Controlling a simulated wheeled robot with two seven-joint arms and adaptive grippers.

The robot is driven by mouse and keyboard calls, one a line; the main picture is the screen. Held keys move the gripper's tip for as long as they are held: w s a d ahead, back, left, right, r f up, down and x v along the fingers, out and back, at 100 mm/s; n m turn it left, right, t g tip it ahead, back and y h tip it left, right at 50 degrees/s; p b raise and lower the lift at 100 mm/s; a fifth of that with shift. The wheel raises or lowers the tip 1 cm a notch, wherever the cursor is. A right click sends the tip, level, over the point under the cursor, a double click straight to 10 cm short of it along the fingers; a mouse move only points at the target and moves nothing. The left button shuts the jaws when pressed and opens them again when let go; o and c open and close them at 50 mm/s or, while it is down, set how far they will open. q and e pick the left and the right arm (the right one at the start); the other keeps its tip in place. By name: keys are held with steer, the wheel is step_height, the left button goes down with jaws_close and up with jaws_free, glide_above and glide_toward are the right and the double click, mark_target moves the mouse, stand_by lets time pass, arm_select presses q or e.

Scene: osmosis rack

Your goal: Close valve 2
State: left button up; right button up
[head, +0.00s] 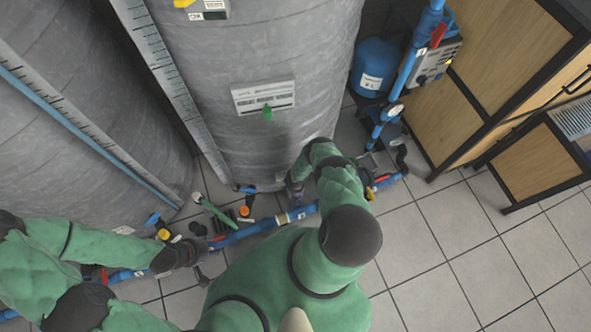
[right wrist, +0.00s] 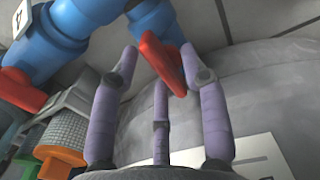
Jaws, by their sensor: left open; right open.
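My right gripper (head: 294,194) reaches down beside the grey tank to the blue pipe along its foot. In the right wrist view it is open, its purple fingers (right wrist: 160,57) spread around a red valve lever (right wrist: 166,68). The lever lies between the fingertips; whether they touch it I cannot tell. A second red lever (right wrist: 22,90) shows at the left of that view, on a blue valve body. A label (right wrist: 22,20) there is turned and hard to read, so I cannot tell which valve is 2. My left gripper (head: 193,251) is open by the pipe at lower left, its fingers barely visible.
Large grey tanks (head: 255,60) stand behind the blue pipe (head: 255,228). A green handle (head: 213,213) and an orange fitting (head: 244,211) sit close by. Another red-levered valve (head: 383,179) is at the right. Tiled floor (head: 445,240) is free before the wooden cabinet (head: 500,60).

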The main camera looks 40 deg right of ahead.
jaws_close()
steer(key=shift+m, duration=0.3)
steer(key=shift+a+m+p, duration=0.1)
steer(key=shift+m+p, duration=0.6)
steer(key=shift+m, duration=0.3)
steer(key=m+p, duration=0.1)
steer(key=m, duration=0.2)
steer(key=shift+s+a+m, duration=0.1)
steer(key=shift+a+m, duration=0.05)
steer(key=shift+m, duration=0.15)
steer(key=m, duration=0.5)
steer(key=shift+a+p, duration=0.1)
steer(key=shift+p, duration=0.25)
steer(key=m, duration=0.6)
steer(key=shift+w+a+m, duration=0.1)
steer(key=shift+w+m, duration=0.1)
steer(key=shift+m, duration=0.2)
